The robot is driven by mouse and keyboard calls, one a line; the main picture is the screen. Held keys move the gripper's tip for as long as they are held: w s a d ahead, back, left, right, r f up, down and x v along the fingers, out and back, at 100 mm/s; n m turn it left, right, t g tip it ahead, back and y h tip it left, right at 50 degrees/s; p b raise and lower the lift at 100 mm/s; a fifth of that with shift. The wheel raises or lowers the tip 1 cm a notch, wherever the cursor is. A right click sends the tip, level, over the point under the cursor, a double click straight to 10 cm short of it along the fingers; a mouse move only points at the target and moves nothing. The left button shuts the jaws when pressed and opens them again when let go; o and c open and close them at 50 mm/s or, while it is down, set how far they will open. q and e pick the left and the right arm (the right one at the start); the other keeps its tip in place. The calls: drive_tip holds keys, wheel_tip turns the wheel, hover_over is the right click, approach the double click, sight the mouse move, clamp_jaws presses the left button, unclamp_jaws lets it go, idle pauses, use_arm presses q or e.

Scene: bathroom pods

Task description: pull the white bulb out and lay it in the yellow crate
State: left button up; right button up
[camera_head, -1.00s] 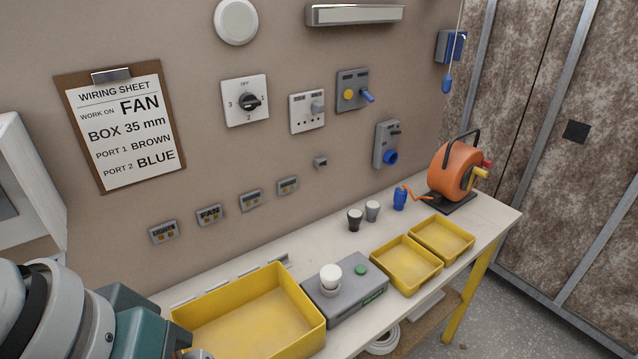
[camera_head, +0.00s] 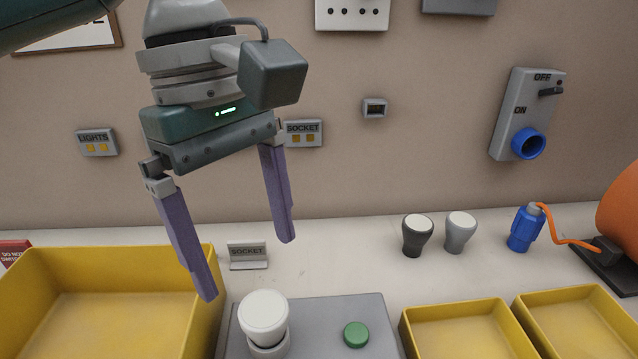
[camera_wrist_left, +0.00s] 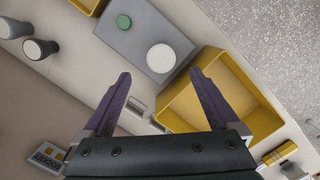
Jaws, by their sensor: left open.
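The white bulb (camera_head: 264,317) stands upright in a round socket on top of a grey box (camera_head: 310,312). It also shows in the left wrist view (camera_wrist_left: 161,58) from above. A large yellow crate (camera_head: 222,275) sits to the left of the grey box, and its corner shows in the left wrist view (camera_wrist_left: 262,120). My left gripper (camera_head: 246,268) is open and empty, fingers pointing down. It hangs above and behind the bulb, apart from it. In the left wrist view the fingers (camera_wrist_left: 163,80) are spread, with the bulb beyond their tips. My right gripper is not visible.
A green button (camera_head: 356,335) is on the grey box. A small SOCKET sign (camera_head: 247,256) stands behind it. Black (camera_head: 417,237) and grey (camera_head: 460,233) bulbs, a blue plug (camera_head: 524,228) and two smaller yellow trays (camera_head: 462,335) are to the right. The wall is close behind.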

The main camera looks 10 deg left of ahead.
sight(263, 308)
use_arm(q)
drive_tip(key=f, duration=0.5)
drive_tip(key=d+f+b, duration=0.1)
drive_tip(key=f, duration=0.2)
drive_tip(key=shift+s+f, duration=0.25)
drive_tip(key=shift+s, duration=0.15)
clamp_jaws()
idle(0.7)
